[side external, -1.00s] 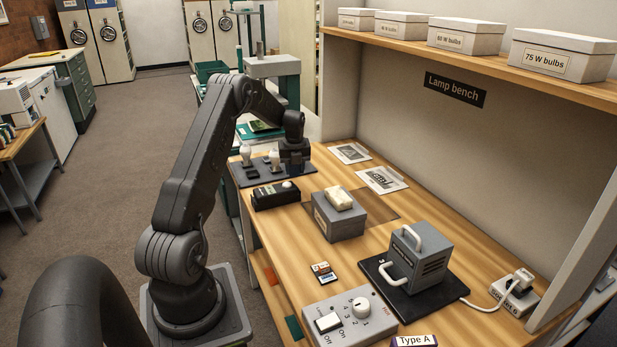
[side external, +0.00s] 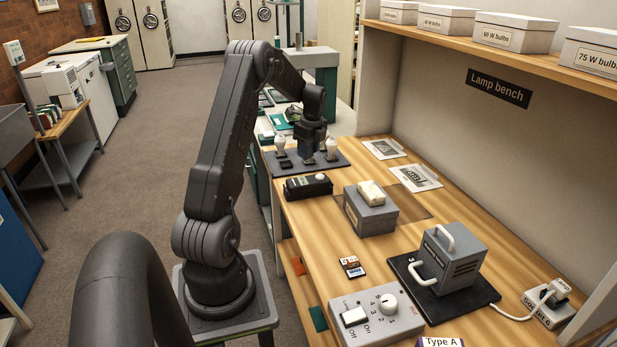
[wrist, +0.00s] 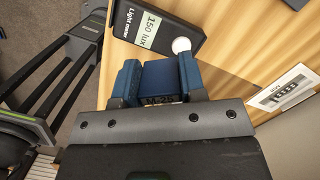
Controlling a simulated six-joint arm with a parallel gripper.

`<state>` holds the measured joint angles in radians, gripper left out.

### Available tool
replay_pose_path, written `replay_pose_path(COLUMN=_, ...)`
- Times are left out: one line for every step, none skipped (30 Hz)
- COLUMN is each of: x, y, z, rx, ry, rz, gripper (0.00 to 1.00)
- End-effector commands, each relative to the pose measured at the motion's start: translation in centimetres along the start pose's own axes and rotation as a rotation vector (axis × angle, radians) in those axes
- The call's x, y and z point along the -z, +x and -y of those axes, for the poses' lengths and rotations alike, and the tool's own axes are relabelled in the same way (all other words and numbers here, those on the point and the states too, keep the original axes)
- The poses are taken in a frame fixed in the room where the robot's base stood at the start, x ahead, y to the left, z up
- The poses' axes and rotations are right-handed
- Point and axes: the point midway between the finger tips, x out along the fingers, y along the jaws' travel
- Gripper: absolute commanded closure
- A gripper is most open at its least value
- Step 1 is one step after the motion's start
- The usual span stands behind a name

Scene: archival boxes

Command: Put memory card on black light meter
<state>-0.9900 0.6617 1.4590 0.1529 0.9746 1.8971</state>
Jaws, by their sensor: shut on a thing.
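The black light meter (side external: 307,187) lies near the bench's left edge, with a white dome at one end. In the wrist view the light meter (wrist: 151,30) shows its "150 lux" display ahead of my fingers. My gripper (side external: 310,155) is above the dark bulb tray, behind the meter and apart from it. Another card-like item, orange and dark, (side external: 351,267) lies on the bench.
The dark tray (side external: 345,160) holds upright bulbs close around my gripper. A grey box (side external: 371,215) with a pale block on top stands right of the meter. A grey lamp housing (side external: 452,262) and a switch box (side external: 375,317) are nearer the front.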

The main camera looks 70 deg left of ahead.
Motion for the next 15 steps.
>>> replay_pose_path(x=0.1, y=-0.2, z=-0.2, rx=-0.008, ry=-0.051, rz=0.003, gripper=0.85)
replay_pose_path(x=0.1, y=-0.3, z=-0.3, rx=-0.012, ry=-0.081, rz=0.005, gripper=0.85)
replay_pose_path(x=0.2, y=-0.4, z=-0.4, rx=-0.016, ry=-0.116, rz=0.007, gripper=0.85)
replay_pose_path(x=0.2, y=-0.5, z=-0.5, rx=-0.018, ry=-0.137, rz=0.009, gripper=0.85)
replay_pose_path(x=0.2, y=-0.5, z=-0.6, rx=-0.020, ry=-0.155, rz=0.011, gripper=0.85)
replay_pose_path(x=0.2, y=-0.5, z=-0.6, rx=-0.023, ry=-0.175, rz=0.012, gripper=0.85)
replay_pose_path(x=0.2, y=-0.4, z=-0.7, rx=-0.025, ry=-0.185, rz=0.013, gripper=0.85)
replay_pose_path(x=0.3, y=-0.3, z=-0.7, rx=-0.026, ry=-0.194, rz=0.013, gripper=0.85)
replay_pose_path(x=0.3, y=0.1, z=-0.7, rx=-0.028, ry=-0.200, rz=0.014, gripper=0.85)
replay_pose_path(x=0.4, y=0.4, z=-0.8, rx=-0.030, ry=-0.203, rz=0.013, gripper=0.85)
replay_pose_path(x=0.5, y=0.8, z=-0.8, rx=-0.031, ry=-0.204, rz=0.013, gripper=0.85)
replay_pose_path(x=0.5, y=1.4, z=-0.8, rx=-0.030, ry=-0.205, rz=0.013, gripper=0.85)
replay_pose_path(x=0.6, y=1.9, z=-0.8, rx=-0.030, ry=-0.205, rz=0.013, gripper=0.85)
replay_pose_path(x=0.7, y=2.3, z=-0.8, rx=-0.031, ry=-0.204, rz=0.013, gripper=0.85)
replay_pose_path(x=0.8, y=2.9, z=-0.8, rx=-0.030, ry=-0.204, rz=0.013, gripper=0.85)
